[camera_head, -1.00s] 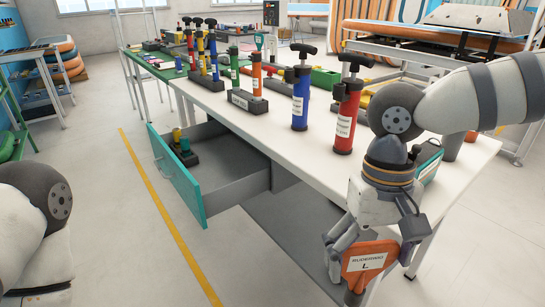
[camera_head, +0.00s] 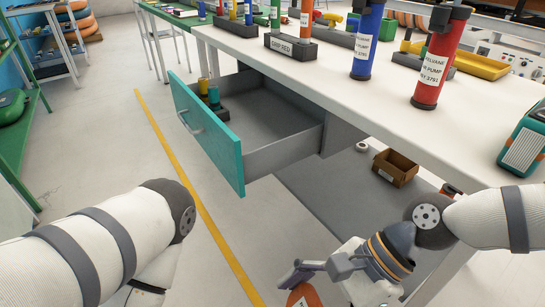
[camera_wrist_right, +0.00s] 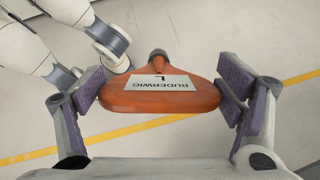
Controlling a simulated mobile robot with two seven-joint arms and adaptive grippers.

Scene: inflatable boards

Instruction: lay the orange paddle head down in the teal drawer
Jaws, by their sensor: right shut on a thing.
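The orange paddle head (camera_head: 304,297), labelled "RUDERWIG L", is mostly cut off by the bottom edge of the head view. The right wrist view shows it whole (camera_wrist_right: 160,97), flat side to the camera, with a short dark stub at its far end. My right gripper (camera_wrist_right: 164,93) is shut on it, one finger at each side edge. The teal drawer (camera_head: 208,130) stands pulled out under the white worktop, left of and beyond the gripper. The paddle head is outside it, over the floor side. My left arm enters at left; its gripper is out of view.
Pumps, one blue (camera_head: 367,40) and one red (camera_head: 440,60), stand on the worktop (camera_head: 330,85). A cardboard box (camera_head: 395,167) lies on the lower shelf.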

